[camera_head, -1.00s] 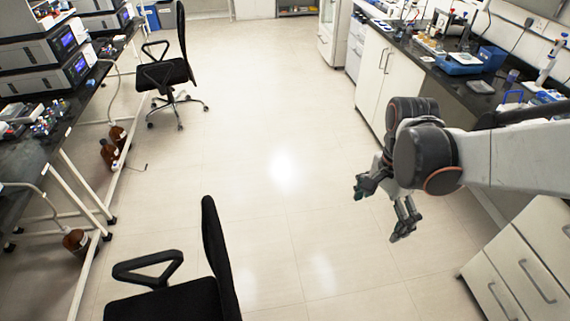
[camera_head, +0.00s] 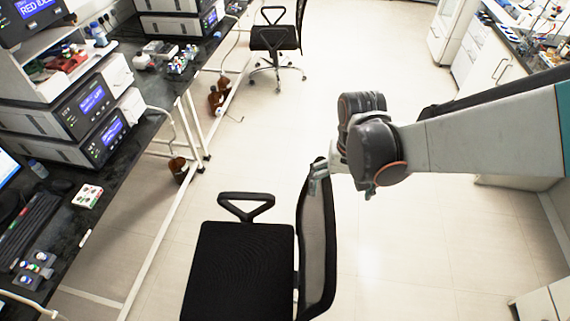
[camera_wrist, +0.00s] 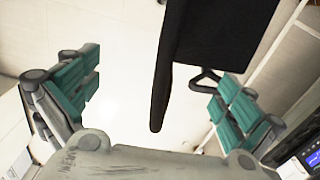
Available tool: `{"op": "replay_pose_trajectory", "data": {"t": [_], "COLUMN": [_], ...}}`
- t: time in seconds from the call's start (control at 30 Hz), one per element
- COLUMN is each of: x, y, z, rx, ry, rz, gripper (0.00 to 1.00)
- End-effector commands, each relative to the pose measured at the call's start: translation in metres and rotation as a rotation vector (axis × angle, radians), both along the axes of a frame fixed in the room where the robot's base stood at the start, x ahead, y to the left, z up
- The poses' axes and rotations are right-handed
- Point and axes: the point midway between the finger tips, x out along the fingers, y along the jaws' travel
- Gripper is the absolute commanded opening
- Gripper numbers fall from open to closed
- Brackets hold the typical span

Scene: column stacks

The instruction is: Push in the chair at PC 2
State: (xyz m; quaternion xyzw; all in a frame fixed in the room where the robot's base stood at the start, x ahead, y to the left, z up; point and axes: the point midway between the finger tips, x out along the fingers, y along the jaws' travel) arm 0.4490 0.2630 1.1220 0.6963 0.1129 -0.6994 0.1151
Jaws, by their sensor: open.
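A black office chair (camera_head: 240,265) stands at the bottom centre of the head view, its seat towards the left bench and its mesh backrest (camera_head: 317,240) on the right. A second black chair (camera_head: 276,38) stands farther off at the top; I see no label telling which is at PC 2. My gripper (camera_head: 319,180) is at the top of the near chair's backrest. In the wrist view my gripper (camera_wrist: 160,92) is open, its green-padded fingers wide apart, with the dark backrest (camera_wrist: 172,75) between them. I cannot tell whether the fingers touch it.
The left bench (camera_head: 130,120) carries instruments, a keyboard (camera_head: 28,228) and small racks. Brown bottles (camera_head: 178,170) stand below it near the white legs. A counter with white drawers (camera_head: 480,50) is at the upper right. The floor (camera_head: 420,240) right of the near chair is clear.

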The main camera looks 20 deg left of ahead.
Motion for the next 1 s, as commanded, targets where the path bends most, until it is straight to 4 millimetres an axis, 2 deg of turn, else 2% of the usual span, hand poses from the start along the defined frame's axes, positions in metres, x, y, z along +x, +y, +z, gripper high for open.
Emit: {"op": "replay_pose_trajectory", "data": {"t": [0.03,0.27,0.37,0.6,0.83,1.0], "x": [-0.013,-0.014,-0.014,-0.014,-0.013,-0.011], "y": [0.007,0.009,0.009,0.009,0.009,0.009], "z": [0.004,-0.014,-0.029,-0.079,-0.113,-0.128], "rx": [0.001,0.003,0.003,0.003,0.003,0.002], "ry": [-0.004,-0.005,-0.004,-0.004,-0.004,-0.005], "rz": [0.042,0.06,0.059,0.059,0.056,0.054], "gripper": [1.0,1.0,1.0,1.0,1.0,1.0]}}
